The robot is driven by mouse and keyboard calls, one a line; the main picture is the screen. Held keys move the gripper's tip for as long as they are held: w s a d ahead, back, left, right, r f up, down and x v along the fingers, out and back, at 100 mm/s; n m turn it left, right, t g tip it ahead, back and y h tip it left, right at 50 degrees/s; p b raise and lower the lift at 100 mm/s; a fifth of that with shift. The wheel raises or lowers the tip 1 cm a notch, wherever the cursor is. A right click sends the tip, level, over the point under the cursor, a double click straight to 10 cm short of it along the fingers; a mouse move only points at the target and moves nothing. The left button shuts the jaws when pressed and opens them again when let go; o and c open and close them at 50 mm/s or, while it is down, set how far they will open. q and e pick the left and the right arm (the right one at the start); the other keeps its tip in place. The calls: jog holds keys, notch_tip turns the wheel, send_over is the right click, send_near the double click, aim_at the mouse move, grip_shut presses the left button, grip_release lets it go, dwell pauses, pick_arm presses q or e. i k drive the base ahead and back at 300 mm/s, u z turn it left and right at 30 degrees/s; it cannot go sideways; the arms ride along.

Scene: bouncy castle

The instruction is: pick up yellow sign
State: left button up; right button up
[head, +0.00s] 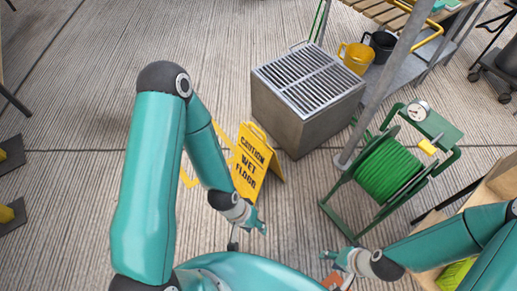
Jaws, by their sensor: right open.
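The yellow sign (250,158) reads "CAUTION WET FLOOR" and stands upright as an A-frame on the floor, near the middle of the head view. My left arm passes in front of its left side and hides part of it. More yellow edges show on the other side of that forearm. My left gripper (247,236) points down just below the sign's front in the picture. I cannot tell whether it touches the sign, or how far its fingers are apart. My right gripper (335,268) is open and empty at the lower right, apart from the sign.
A grey metal box with a grille top (290,115) stands just behind the sign. A green hose reel (390,170) stands to the right. Yellow (356,58) and black (381,45) buckets are at the back. Floor on the left is mostly clear.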

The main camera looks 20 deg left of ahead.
aim_at(253, 156)
jog(key=u, duration=0.5)
jog(key=i, duration=1)
jog(key=u, duration=0.8)
jog(key=k, duration=0.7)
jog(key=u, duration=0.15)
jog(key=i, duration=0.8)
jog(key=z, duration=0.15)
